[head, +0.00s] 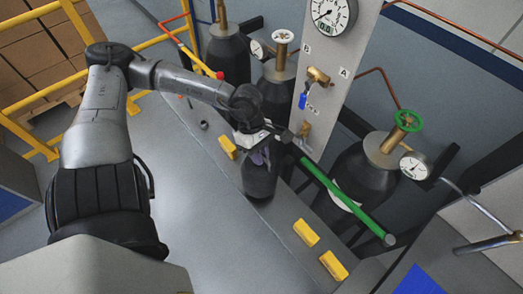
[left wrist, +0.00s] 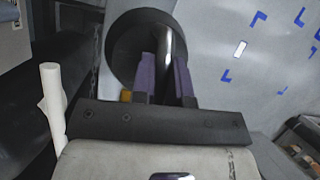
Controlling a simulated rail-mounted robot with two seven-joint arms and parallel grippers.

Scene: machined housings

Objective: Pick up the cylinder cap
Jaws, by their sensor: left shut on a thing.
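My left gripper (head: 262,152) is at the top of a dark upright cylinder (head: 262,180) in the middle of the head view. Behind that piece is a dark round body (left wrist: 125,42). My right gripper is in neither view.
A green bar (head: 335,188) slants just right of the gripper. Dark gas cylinders (head: 228,55) and a green-wheeled one (head: 365,175) stand along a gauge panel (head: 325,75). Yellow blocks (head: 306,232) lie on the grey ledge. A yellow railing (head: 157,42) is at the left.

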